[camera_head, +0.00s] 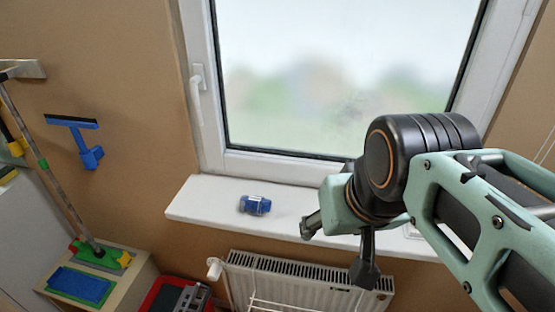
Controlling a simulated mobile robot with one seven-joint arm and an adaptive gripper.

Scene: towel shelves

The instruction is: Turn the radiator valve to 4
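The white radiator (300,283) stands below the window sill at the bottom of the view. Its white valve knob (214,268) sticks out at the radiator's upper left corner; no number on it can be read. My gripper (338,250) hangs in front of the sill's front edge, to the right of the valve and well apart from it. Its two fingers are spread wide and nothing shows between them. The arm comes in from the right.
A blue object (254,205) lies on the white window sill (200,200). A wooden box (130,283) with blue and green pads and a red crate (163,297) stand left of the radiator. A squeegee (85,140) and a mop pole (45,165) are at left.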

